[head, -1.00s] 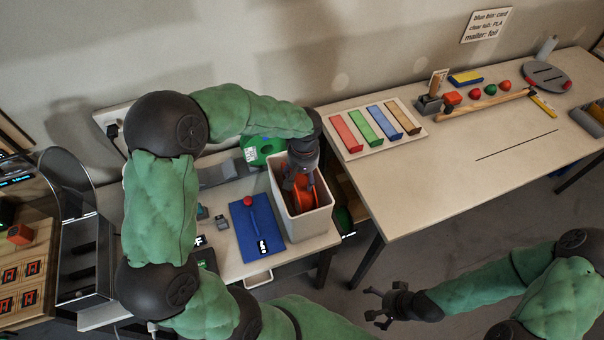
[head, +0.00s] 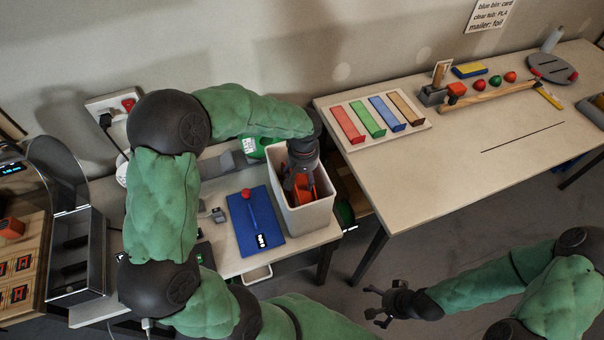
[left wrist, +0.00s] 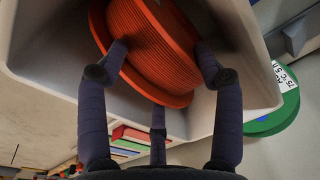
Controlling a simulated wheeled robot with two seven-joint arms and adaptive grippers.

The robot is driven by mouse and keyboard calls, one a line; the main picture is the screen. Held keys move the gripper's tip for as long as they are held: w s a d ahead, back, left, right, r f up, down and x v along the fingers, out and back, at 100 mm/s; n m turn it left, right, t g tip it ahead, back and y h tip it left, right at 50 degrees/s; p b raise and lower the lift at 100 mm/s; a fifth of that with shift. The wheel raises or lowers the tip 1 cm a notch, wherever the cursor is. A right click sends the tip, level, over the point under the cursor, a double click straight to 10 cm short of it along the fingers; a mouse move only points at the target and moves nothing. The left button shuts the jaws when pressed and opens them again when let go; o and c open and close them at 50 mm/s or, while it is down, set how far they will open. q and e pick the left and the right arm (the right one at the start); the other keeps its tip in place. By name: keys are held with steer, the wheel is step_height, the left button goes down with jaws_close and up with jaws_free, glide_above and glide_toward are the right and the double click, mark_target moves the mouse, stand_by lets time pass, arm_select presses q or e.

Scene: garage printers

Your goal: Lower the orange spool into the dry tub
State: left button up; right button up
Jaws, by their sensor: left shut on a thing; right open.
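The orange spool (head: 321,191) is in the mouth of the white dry tub (head: 312,218), partly below its rim. My left gripper (head: 301,183) reaches down into the tub from above and is shut on the spool. In the left wrist view the spool (left wrist: 155,45) sits tilted between my gripper's fingers (left wrist: 160,80), with the tub's pale walls (left wrist: 50,75) around it. Whether the spool touches the tub floor is hidden. My right gripper (head: 379,307) is open and empty over the floor, away from the tables.
A blue mat (head: 263,228) with a red knob lies left of the tub. A green spool (head: 256,146) stands behind it and also shows in the left wrist view (left wrist: 278,112). A tray of coloured bars (head: 376,120) is on the right table (head: 450,165), whose front half is mostly clear.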

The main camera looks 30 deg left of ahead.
arm_select(q)
steer(key=o, duration=1.2)
steer(key=shift+s+d+r+p, duration=0.1)
steer(key=shift+r+p, duration=0.95)
steer(key=shift+r, duration=2.3)
steer(key=shift+s+d+r+p, duration=0.15)
steer(key=shift+r+p, duration=0.85)
steer(key=shift+r, duration=2.3)
steer(key=shift+s+d+r+p, duration=0.1)
steer(key=shift+r+p, duration=0.95)
steer(key=shift+r, duration=2.3)
